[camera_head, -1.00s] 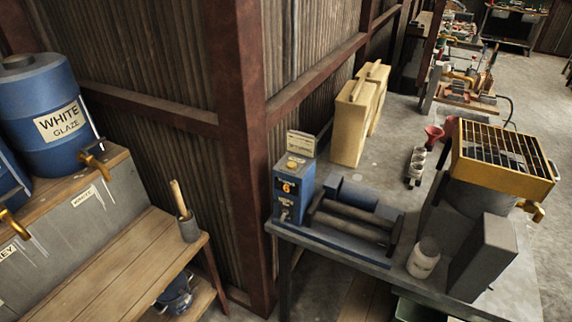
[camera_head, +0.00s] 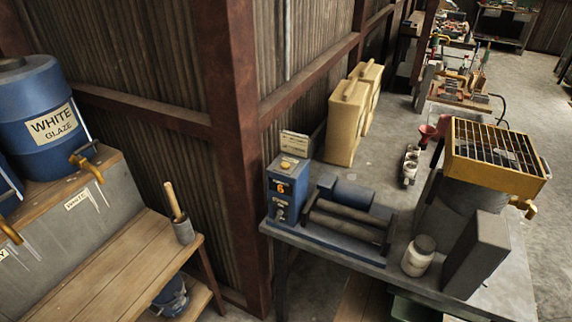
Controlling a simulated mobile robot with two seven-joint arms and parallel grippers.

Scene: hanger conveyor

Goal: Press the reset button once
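A blue control box (camera_head: 283,192) stands at the near left corner of the grey metal bench (camera_head: 381,172). A round yellow-orange button (camera_head: 287,165) sits on its top. Its front has a small dark display with an orange 6, and a grey knob or switch (camera_head: 281,209) below. The lettering on the front is too small to read, and I cannot tell which control is labelled reset. A small sign plate (camera_head: 295,143) stands behind the box. Neither of my grippers is in view, and nothing of mine touches the box.
Dark rollers (camera_head: 346,222) lie right of the box. A white jar (camera_head: 418,256) and a yellow-grated machine (camera_head: 497,150) stand further right. Yellow cases (camera_head: 348,125) stand behind. A rusty post (camera_head: 240,150) rises left of the bench, beyond a wooden bench (camera_head: 120,260) with blue glaze barrels (camera_head: 42,115).

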